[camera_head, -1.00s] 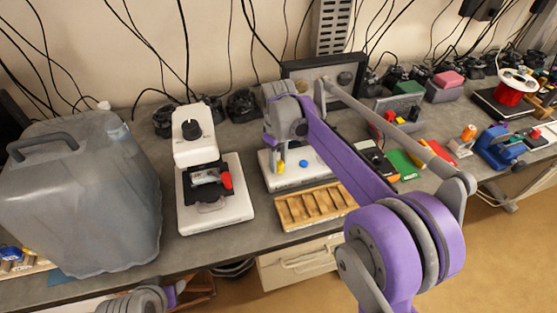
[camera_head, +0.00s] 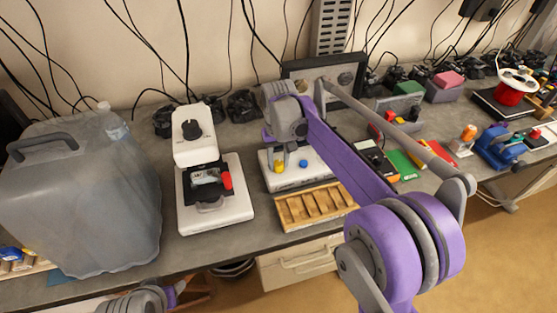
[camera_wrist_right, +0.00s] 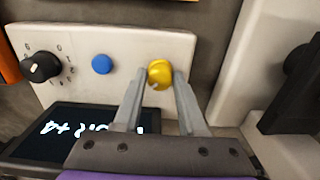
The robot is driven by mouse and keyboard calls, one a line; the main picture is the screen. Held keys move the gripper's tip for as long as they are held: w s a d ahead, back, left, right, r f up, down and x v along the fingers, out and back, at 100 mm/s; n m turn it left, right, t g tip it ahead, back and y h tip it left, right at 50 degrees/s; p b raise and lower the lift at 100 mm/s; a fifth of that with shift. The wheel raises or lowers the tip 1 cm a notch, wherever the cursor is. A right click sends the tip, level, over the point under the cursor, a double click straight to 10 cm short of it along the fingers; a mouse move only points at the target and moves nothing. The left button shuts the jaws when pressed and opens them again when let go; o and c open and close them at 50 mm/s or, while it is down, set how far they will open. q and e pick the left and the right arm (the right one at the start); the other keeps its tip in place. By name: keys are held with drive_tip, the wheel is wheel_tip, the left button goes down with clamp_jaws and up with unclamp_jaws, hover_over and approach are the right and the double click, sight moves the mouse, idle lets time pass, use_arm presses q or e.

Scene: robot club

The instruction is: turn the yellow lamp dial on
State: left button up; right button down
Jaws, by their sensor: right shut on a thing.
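The yellow lamp dial (camera_wrist_right: 160,74) sits on a white panel (camera_wrist_right: 180,45) in the right wrist view. My right gripper (camera_wrist_right: 160,82) has one finger on each side of the dial and is shut on it. The dial (camera_head: 280,166) also shows in the head view, below my right gripper (camera_head: 282,158), which hides part of the panel (camera_head: 290,182). A blue button (camera_wrist_right: 102,64) is beside the dial, to its left, and a black numbered knob (camera_wrist_right: 42,67) is at the panel's far left.
A dark screen with white writing (camera_wrist_right: 88,122) lies by the panel. A wooden slotted tray (camera_head: 312,207) is in front of the panel. My right arm crosses over the bench.

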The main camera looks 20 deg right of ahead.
sight(279, 163)
idle(0.3)
drive_tip(key=shift+c, duration=2.4)
unclamp_jaws()
wheel_tip(279, 163, up, 11)
drive_tip(key=shift+p, duration=0.4)
drive_tip(key=shift+s, duration=0.1)
